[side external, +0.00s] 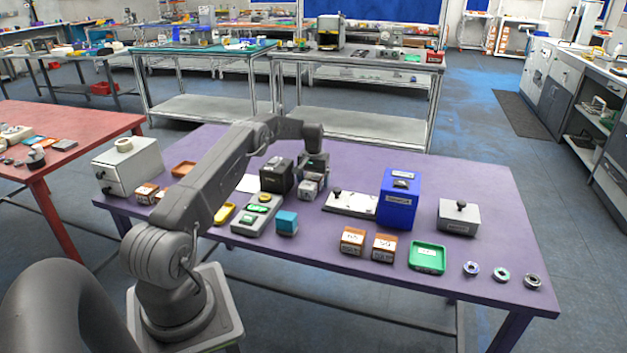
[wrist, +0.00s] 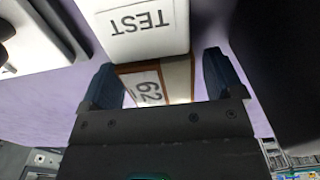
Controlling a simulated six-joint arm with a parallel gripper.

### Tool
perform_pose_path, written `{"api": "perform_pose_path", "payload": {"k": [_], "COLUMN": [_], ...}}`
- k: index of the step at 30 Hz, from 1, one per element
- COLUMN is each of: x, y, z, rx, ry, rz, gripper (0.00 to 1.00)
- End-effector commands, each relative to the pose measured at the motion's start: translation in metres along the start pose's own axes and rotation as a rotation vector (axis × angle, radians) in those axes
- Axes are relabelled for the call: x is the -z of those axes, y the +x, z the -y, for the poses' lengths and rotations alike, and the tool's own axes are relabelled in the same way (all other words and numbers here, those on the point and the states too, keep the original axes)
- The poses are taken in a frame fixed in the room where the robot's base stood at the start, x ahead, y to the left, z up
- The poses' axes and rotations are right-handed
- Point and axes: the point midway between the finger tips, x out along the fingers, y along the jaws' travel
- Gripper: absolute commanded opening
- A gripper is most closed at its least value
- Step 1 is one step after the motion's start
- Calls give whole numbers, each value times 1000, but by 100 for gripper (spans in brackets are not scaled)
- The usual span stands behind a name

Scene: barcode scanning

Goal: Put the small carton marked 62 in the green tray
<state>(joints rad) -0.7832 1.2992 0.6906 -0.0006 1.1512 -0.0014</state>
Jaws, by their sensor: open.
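The small carton marked 62 (wrist: 148,86) shows in the wrist view, brown with a white label. It lies between the two spread fingers of my gripper (wrist: 162,82), which is open; I cannot tell whether either finger touches it. In the side view my gripper (side external: 313,170) is low over the middle of the purple table, beside a black box, and the carton there is hard to make out. The green tray (side external: 427,258) lies near the table's front right edge and looks empty apart from a label.
A white block marked TEST (wrist: 140,28) is close to the carton. Two brown cartons (side external: 352,240) (side external: 384,247) stand left of the tray, and a blue box (side external: 398,200) stands behind it. A black box (side external: 277,175) is left of my gripper. Several small rings (side external: 501,275) lie right of the tray.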

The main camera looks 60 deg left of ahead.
Motion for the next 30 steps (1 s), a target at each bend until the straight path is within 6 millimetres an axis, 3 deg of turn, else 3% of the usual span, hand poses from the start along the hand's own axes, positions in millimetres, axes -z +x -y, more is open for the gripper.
{"api": "perform_pose_path", "payload": {"k": [5, 16, 23, 26, 30], "x": [1, 1, 0, -3, -22], "y": [-20, -95, -120, -134, -178], "z": [0, 0, 0, -9, -46], "rx": [0, 0, 0, 0, -2], "ry": [0, 0, 0, 14, 76], "rz": [-3, -3, -1, -10, -51], "gripper": [87, 87, 87, 87, 87]}}
